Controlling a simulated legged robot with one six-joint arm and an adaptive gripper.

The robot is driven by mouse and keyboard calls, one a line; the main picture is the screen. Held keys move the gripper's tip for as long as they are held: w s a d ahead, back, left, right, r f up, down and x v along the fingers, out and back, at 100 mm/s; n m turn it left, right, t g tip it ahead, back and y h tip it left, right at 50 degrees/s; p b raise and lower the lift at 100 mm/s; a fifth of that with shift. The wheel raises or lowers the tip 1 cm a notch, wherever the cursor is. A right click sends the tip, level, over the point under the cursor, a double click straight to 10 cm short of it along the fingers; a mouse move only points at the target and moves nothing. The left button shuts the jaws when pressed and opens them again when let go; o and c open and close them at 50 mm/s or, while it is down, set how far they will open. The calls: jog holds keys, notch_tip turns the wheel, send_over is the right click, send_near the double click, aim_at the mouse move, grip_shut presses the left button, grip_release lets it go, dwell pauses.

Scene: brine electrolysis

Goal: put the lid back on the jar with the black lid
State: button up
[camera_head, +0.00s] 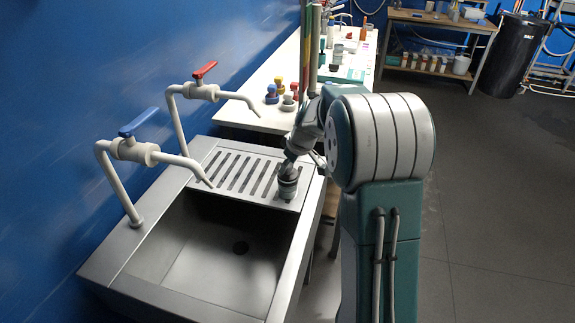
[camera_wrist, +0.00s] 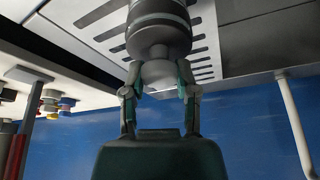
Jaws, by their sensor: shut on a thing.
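The jar (camera_head: 287,191) stands upright on the slatted drainboard beside the sink basin, below my gripper (camera_head: 294,160). The dark lid (camera_wrist: 158,42) is in line with the jar and has a pale, rounded knob. My gripper's two fingers close on this knob from both sides. The lid appears to be on the jar's mouth or very close to it. I cannot tell whether it is fully seated.
The steel sink basin (camera_head: 215,255) is empty. Taps with a red handle (camera_head: 205,69) and a blue handle (camera_head: 138,122) rise along its left side. A white bench (camera_head: 245,110) behind holds small jars with coloured lids (camera_head: 272,93).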

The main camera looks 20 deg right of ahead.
dwell(0.3)
jog(key=o, duration=1)
jog(key=o, duration=0.3)
jog(key=shift+r, duration=3.5)
